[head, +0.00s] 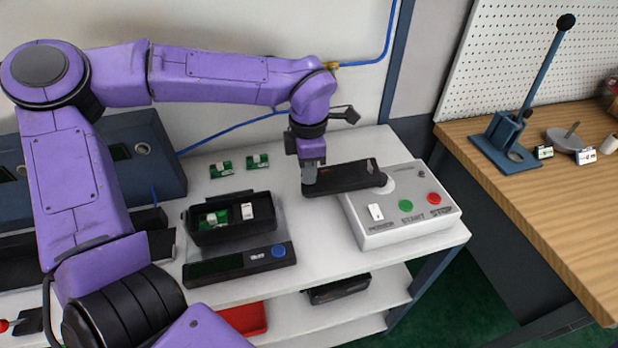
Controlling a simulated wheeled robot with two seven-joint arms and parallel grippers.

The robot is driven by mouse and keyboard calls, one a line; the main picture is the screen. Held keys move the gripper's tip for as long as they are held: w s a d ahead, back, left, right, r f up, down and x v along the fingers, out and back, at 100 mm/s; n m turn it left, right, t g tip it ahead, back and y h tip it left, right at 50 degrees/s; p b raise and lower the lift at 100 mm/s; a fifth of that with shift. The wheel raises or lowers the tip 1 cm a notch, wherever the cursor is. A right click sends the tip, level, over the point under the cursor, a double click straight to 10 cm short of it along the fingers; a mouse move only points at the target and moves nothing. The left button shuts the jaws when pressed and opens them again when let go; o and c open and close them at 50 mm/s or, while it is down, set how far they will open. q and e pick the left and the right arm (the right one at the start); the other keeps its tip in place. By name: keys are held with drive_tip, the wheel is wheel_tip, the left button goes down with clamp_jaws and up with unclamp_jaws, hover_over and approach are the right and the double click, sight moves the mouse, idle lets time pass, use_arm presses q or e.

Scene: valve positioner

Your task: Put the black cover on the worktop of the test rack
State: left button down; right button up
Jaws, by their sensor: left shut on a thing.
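The black cover (345,179) is a flat, dark, oblong piece with a rounded right end. My left gripper (312,180) points down and is shut on the cover near its left end. The cover lies at or just above the white worktop (300,233), with its right part by the grey control box (404,217); I cannot tell whether it touches either one. My right gripper is not in view.
The control box carries a white switch, a green button and a red button. To the left, an open black housing (234,217) with green boards stands on a scale (240,264). Two small green boards (220,169) lie behind. A wooden bench (545,190) with a press is at right.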

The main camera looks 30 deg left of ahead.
use_arm(q)
drive_tip(key=f, duration=0.4)
drive_tip(key=shift+a, duration=0.35)
drive_tip(key=shift+s+f, duration=0.2)
drive_tip(key=c, duration=1.3)
unclamp_jaws()
drive_tip(key=shift+f, duration=0.2)
drive_tip(key=r, duration=0.2)
drive_tip(key=w+r, duration=0.1)
drive_tip(key=r, duration=0.2)
drive_tip(key=shift+w+d+r, duration=0.15)
drive_tip(key=shift+w+r, duration=0.15)
drive_tip(key=shift+r, duration=0.05)
drive_tip(key=r, duration=0.5)
drive_tip(key=shift+s+a+r, duration=0.2)
drive_tip(key=shift+s+r, duration=0.15)
drive_tip(key=shift+s, duration=0.05)
drive_tip(key=shift+w+d+r, duration=0.1)
drive_tip(key=shift+w+r, duration=0.15)
drive_tip(key=shift+r, duration=0.35)
